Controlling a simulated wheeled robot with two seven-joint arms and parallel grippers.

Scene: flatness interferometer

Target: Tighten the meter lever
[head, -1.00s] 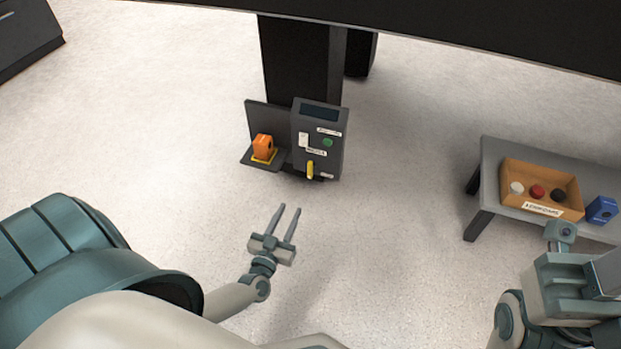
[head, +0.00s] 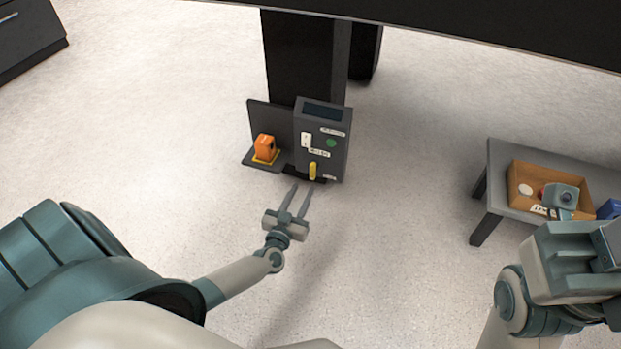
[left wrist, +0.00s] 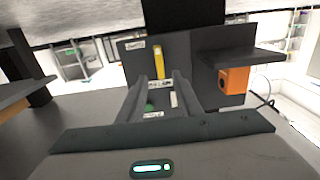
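The meter is a dark grey box (head: 334,154) with a dark screen, a green button, a white switch and small labels. Its yellow lever (head: 313,171) sticks out low on the front face. My left gripper (head: 301,188) is open and empty, in front of the meter and just below the lever. In the left wrist view the yellow lever (left wrist: 159,62) shows upside down, beyond and between the two open fingers (left wrist: 160,82), apart from them.
An orange block (head: 265,147) sits on a yellow-edged ledge left of the meter. A dark post stands behind. At right, a grey table (head: 490,200) holds a wooden tray (head: 520,172) with small round pieces and a blue item (head: 609,209). Floor between is clear.

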